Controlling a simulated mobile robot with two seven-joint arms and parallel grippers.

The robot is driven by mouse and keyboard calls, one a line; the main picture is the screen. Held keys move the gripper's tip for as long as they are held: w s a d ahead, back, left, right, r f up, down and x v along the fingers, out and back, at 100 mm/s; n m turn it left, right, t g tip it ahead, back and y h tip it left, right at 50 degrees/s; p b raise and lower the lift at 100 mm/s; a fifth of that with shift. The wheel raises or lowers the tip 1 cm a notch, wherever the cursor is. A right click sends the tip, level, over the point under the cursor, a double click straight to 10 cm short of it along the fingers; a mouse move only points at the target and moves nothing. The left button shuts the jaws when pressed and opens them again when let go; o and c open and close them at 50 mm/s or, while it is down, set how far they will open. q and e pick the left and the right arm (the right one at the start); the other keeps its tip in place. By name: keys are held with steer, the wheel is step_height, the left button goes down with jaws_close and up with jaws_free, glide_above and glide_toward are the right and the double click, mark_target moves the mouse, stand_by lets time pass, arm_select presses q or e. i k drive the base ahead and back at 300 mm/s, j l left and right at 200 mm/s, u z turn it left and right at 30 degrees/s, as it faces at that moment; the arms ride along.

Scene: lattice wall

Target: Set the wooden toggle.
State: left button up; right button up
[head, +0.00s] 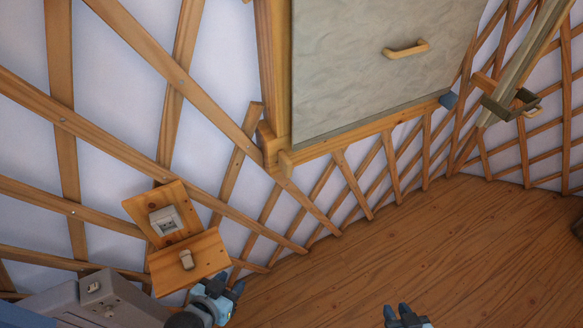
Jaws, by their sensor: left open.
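My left gripper (227,283), light blue with dark fingertips, is just below and right of that plate. It is open and empty, and does not appear to touch the toggle. My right gripper (405,312) shows only its fingertips at the bottom edge, over the floor and far from the toggle. Its opening is unclear.
A second wooden plate with a pale socket-like box (165,220) sits just above the toggle's plate. A grey console (95,295) stands at lower left. A grey door panel with a wooden handle (406,49) is at upper right.

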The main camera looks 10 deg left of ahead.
mark_target(285, 163)
steer(key=u, duration=0.9)
steer(key=i+l+u, duration=0.1)
steer(key=l+u, duration=0.45)
steer(key=u, duration=0.15)
steer(key=l+u, duration=0.6)
steer(key=l, duration=0.3)
steer(key=k+l+u, duration=0.2)
steer(key=l, duration=0.65)
steer(key=k+l, duration=0.15)
steer(key=l, duration=0.6)
steer(key=k+u, duration=0.05)
